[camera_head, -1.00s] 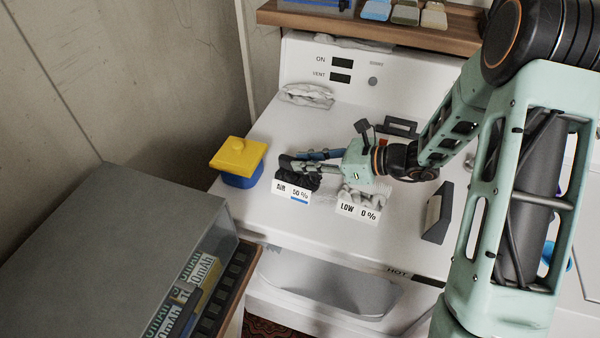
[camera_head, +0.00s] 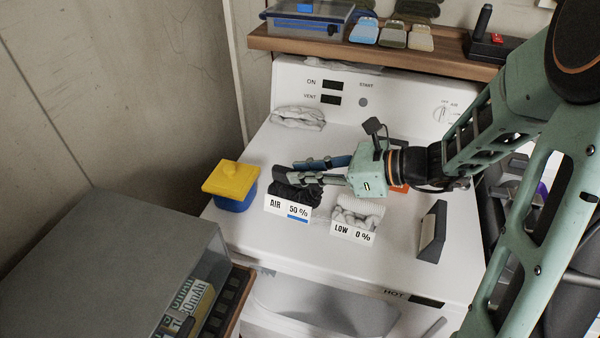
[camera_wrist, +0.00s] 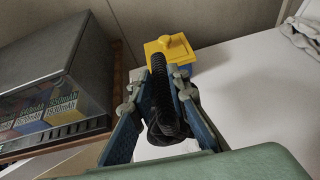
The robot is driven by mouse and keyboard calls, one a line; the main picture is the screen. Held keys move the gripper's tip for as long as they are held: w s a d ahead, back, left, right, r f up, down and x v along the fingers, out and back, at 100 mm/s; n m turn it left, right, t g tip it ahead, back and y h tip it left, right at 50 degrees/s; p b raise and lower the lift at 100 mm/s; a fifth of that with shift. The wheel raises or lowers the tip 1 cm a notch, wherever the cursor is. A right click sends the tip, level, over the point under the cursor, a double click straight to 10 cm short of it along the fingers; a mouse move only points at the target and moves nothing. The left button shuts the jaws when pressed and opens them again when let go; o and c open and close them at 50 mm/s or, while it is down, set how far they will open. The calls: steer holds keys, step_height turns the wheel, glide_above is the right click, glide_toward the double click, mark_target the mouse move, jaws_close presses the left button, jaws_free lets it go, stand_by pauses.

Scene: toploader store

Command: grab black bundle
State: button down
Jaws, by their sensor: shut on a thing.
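The black bundle (camera_head: 289,191) is a dark, ribbed roll of cloth behind the "AIR 50 %" card on the white machine top. In the wrist view the black bundle (camera_wrist: 166,105) stands lengthwise between the two blue-padded fingers. My gripper (camera_head: 288,170) comes in from the right and is shut on the bundle. In the wrist view my gripper (camera_wrist: 158,90) has a finger along each side of it. The bundle's lower part is partly hidden by the card, so I cannot tell whether it still touches the top.
A yellow-lidded blue box (camera_head: 231,182) stands just left of the bundle. A white bundle (camera_head: 360,212) with a "LOW 0 %" card is to the right. Another white bundle (camera_head: 298,118) lies behind. A grey case (camera_head: 110,265) stands front left. A wooden shelf (camera_head: 400,60) runs behind.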

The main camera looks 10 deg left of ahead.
steer(key=s+d+r, duration=0.2)
steer(key=s+r, duration=0.1)
steer(key=s, duration=0.4)
steer(key=shift+s+d+r, duration=0.15)
steer(key=shift+d+r, duration=0.05)
steer(key=shift+d, duration=0.15)
